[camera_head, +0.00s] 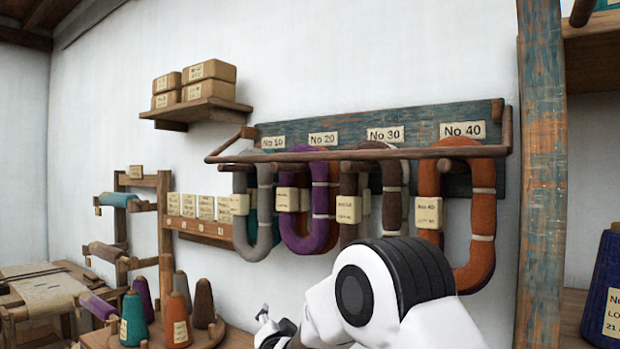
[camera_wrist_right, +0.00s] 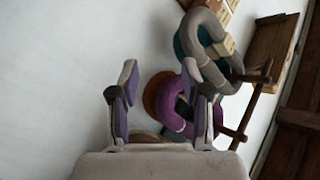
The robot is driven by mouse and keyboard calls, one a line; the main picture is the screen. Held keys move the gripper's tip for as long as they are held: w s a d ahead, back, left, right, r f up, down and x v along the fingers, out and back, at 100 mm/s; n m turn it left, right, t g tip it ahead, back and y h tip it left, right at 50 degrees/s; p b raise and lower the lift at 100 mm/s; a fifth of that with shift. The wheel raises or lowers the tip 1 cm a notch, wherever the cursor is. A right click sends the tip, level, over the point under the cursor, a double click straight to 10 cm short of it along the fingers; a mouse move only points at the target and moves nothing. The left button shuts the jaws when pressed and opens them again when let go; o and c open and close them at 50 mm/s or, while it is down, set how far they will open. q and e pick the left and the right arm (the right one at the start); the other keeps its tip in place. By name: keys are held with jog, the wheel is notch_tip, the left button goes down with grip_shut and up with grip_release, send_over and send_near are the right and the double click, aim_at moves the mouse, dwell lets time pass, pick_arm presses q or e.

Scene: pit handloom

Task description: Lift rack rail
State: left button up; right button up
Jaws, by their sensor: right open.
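The rack rail (camera_head: 350,154) is a long brown wooden bar in the head view. It runs in front of the tops of several hanging yarn hanks, below a worn blue-green board (camera_head: 355,130) with number labels. A brown bar that looks like the rail also shows in the right wrist view (camera_wrist_right: 253,108), right of the fingers. My right gripper (camera_head: 264,316) is below and in front of the rail, apart from it. In the wrist view its two fingers (camera_wrist_right: 163,100) are spread and empty, with hanks behind the right finger. My left gripper is out of view.
Hanks in purple (camera_head: 318,225), grey, brown and orange (camera_head: 483,235) hang at the rack. A worn post (camera_head: 541,180) stands to the right. Yarn cones (camera_head: 176,320) stand at lower left. A small shelf (camera_head: 197,110) holds boxes. The wall below the hanks is bare.

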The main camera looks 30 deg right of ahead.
notch_tip(320, 180, up, 15)
jog(key=s+d+m+t+h, duration=0.1)
jog(key=d+m+t+h, duration=0.1)
jog(key=m+h, duration=0.65)
jog(key=m, duration=0.2)
send_near(314, 158)
jog(key=x, duration=0.3)
jog(key=shift+g, duration=0.4)
jog(key=p+x, duration=0.4)
jog(key=x, duration=0.3)
jog(key=shift+w+r, duration=0.2)
jog(key=shift+r, duration=0.15)
jog(key=shift+w+d+r, duration=0.1)
jog(key=shift+w+d, duration=0.1)
jog(key=shift+d, duration=0.05)
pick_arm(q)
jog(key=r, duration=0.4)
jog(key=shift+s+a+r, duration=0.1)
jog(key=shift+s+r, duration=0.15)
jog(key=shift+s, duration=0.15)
pick_arm(e)
jog(key=shift+w, duration=0.3)
jog(key=shift+s, duration=0.1)
grip_shut()
